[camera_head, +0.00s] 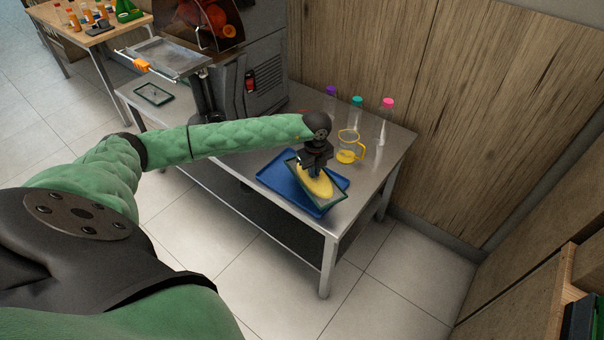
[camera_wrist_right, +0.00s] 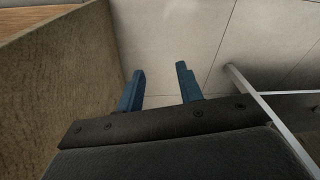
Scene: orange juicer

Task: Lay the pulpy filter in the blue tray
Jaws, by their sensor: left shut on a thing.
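The blue tray (camera_head: 276,178) lies on the metal table near its front right corner. The pulpy filter (camera_head: 317,185) is a dark-framed rectangle with yellow pulp on it. My left gripper (camera_head: 313,170) is shut on the filter from above. The filter is over the tray, turned a little, with its right end reaching past the tray's right edge. I cannot tell whether it touches the tray floor. My right gripper (camera_wrist_right: 160,85) shows in the right wrist view with its two blue fingers apart and nothing between them, above the floor.
A yellow-rimmed jug (camera_head: 349,148) stands just behind the tray, near several bottles with coloured caps (camera_head: 387,104). The juicer (camera_head: 240,70) stands at the table's back left. A second dark-framed filter-like piece (camera_head: 153,94) lies at the left end. The wooden wall is behind.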

